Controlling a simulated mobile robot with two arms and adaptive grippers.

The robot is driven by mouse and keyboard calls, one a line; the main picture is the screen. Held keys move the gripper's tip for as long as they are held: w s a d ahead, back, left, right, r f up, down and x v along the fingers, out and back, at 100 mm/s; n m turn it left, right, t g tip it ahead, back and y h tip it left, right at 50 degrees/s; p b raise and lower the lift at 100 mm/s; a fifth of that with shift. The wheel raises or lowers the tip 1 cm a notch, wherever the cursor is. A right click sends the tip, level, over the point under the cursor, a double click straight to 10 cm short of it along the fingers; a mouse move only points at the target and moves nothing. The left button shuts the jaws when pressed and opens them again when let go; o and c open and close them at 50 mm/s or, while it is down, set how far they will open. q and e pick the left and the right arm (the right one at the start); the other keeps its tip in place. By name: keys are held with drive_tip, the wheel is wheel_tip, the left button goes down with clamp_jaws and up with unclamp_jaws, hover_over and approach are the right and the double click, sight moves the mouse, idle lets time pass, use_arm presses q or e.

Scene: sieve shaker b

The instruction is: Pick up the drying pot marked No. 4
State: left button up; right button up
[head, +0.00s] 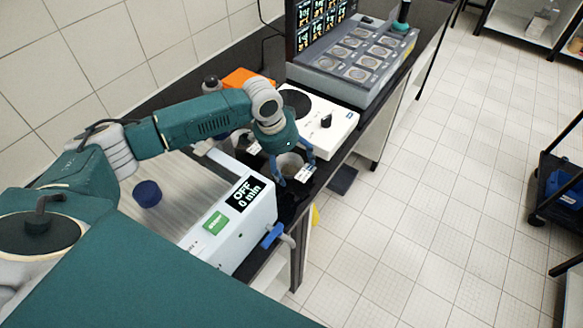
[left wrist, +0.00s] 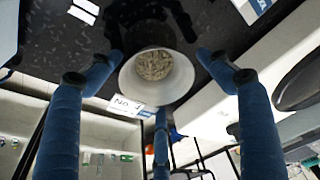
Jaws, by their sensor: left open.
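The white drying pot marked No. 4 (left wrist: 182,84) is a round bowl holding pale grains. Its label (left wrist: 126,105) reads No. 4. In the head view the pot (head: 289,162) stands on the dark bench between the shaker box and the hot plate, partly hidden by my fingers. My left gripper (head: 284,172) is open above and around it. In the left wrist view my gripper's blue fingers (left wrist: 160,62) spread on both sides of the pot, with another finger below it. I cannot tell whether any finger touches it. My right gripper is not in view.
A white box with an OFF, 0 min display (head: 247,194) stands close on the left. A white hot plate (head: 343,122) with a dark knob is on the right. Another white label (head: 253,148) lies behind the gripper. A tray of round dishes (head: 362,59) is farther back.

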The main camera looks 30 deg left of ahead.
use_arm(q)
drive_tip(key=c, duration=1.2)
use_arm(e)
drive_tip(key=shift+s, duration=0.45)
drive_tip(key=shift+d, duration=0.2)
use_arm(q)
drive_tip(key=shift+r, duration=0.1)
